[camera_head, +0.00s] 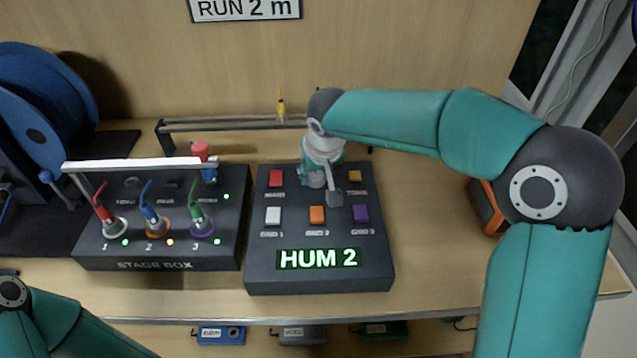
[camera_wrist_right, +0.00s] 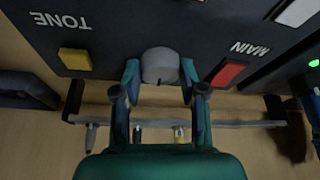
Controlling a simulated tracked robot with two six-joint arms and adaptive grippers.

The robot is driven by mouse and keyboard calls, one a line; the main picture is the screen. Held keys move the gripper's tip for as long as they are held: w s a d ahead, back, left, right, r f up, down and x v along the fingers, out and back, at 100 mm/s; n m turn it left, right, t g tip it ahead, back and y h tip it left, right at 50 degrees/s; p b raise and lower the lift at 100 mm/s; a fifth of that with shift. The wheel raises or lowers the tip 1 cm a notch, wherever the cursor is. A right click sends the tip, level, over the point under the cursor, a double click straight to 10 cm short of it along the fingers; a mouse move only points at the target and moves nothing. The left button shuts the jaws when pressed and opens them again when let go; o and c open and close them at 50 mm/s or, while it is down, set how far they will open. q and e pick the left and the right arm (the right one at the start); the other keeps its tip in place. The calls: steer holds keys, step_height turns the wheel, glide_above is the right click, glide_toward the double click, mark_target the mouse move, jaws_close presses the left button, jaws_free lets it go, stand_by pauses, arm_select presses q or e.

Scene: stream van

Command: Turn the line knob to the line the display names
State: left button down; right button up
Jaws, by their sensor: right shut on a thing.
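The dark console (camera_head: 319,280) has a lit green display (camera_head: 318,259) reading "HUM 2". The round grey line knob (camera_wrist_right: 160,64) sits near the console's far edge, between the yellow TONE button and the red MAIN button in the right wrist view. My right gripper (camera_wrist_right: 160,75) is shut on it, one finger on each side. In the head view my right gripper (camera_head: 316,177) hides the knob, so its pointer and the line it is set to cannot be read. Of my left arm only a link shows at the lower left; its gripper is out of view.
Red (camera_head: 276,178), white (camera_head: 273,215), orange (camera_head: 317,214), purple (camera_head: 360,213) and yellow (camera_head: 355,176) buttons surround the knob. The stage box (camera_head: 155,255) with plugged cables stands at left. A dark rail (camera_head: 215,125) runs behind.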

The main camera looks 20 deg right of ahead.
steer(key=shift+w+a+m+b, duration=0.1)
steer(key=shift+m+b, duration=0.35)
steer(key=shift+m, duration=0.15)
steer(key=shift+r, duration=0.1)
steer(key=o, duration=1.1)
steer(key=shift+o, duration=0.2)
steer(key=v, duration=1.1)
steer(key=shift+a+r, duration=0.2)
steer(key=shift+r, duration=0.15)
steer(key=shift+s, duration=0.2)
